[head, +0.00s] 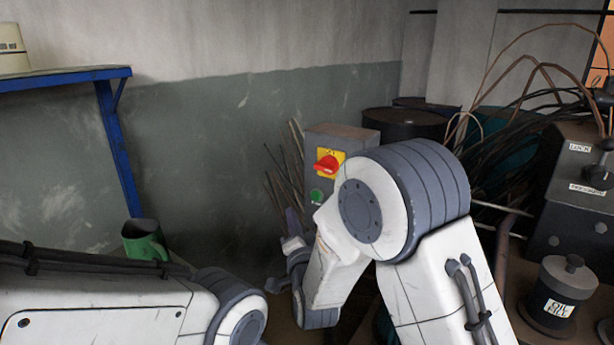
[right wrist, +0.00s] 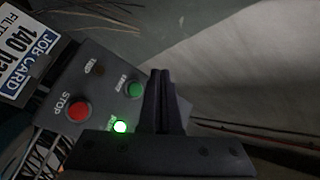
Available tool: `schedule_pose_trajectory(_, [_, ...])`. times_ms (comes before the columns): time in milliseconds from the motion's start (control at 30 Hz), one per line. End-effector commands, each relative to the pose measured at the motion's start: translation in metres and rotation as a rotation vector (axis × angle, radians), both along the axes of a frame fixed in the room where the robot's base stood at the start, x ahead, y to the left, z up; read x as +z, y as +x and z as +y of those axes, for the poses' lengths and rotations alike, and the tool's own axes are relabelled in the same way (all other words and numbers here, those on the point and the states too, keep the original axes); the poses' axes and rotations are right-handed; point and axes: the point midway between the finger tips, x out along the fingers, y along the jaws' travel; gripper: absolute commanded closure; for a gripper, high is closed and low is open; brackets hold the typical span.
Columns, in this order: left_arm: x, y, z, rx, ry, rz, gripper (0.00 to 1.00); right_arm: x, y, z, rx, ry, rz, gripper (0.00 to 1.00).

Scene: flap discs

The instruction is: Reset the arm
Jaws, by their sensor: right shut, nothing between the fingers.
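My right arm is bent across the middle of the head view. My right gripper (head: 292,222) shows only in part there, beside the arm's wrist. In the right wrist view its dark fingers (right wrist: 162,88) are pressed together with nothing between them. They are in front of or beside a dark control panel, and I cannot tell whether they touch it. The panel (right wrist: 98,88) has a red STOP button (right wrist: 79,111), a green button (right wrist: 134,90) and a lit green lamp (right wrist: 120,127). My left arm enters at the lower left of the head view; its gripper is out of view.
A grey switch box (head: 336,132) with a red knob (head: 327,166) stands behind my right arm. A blue shelf frame (head: 118,150) and a green mug (head: 145,240) are left. Cables (head: 530,90), a dark machine (head: 575,200) and a labelled can (head: 560,290) crowd the right.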

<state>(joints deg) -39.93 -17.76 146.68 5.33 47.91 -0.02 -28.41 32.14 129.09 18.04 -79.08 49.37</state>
Motion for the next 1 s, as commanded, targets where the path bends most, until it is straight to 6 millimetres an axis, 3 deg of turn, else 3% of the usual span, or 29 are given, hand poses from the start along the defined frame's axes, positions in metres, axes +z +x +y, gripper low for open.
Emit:
schedule_pose_trajectory(167, [0.000, 0.000, 0.000, 0.000, 0.000, 0.000, 0.50, -0.016, -0.029, 0.028, 0.121, -0.200, 0.239, 1.00])
schedule_pose_trajectory(267, [0.000, 0.000, 0.000, 0.000, 0.000, 0.000, 0.50, -0.032, -0.060, 0.039, 0.217, -0.347, 0.382, 1.00])
schedule_pose_trajectory(467, [0.000, 0.000, 0.000, 0.000, 0.000, 0.000, 0.50, -0.060, -0.146, 0.041, 0.451, -0.659, 0.635, 1.00])
schedule_pose_trajectory(700, [0.000, 0.000, 0.000, 0.000, 0.000, 0.000, 0.50, -0.078, -0.261, 0.006, 0.752, -1.015, 0.872, 1.00])
schedule_pose_trajectory(1000, [0.000, 0.000, 0.000, 0.000, 0.000, 0.000, 0.50, -0.078, -0.364, -0.054, 1.053, -1.314, 1.053, 1.00])
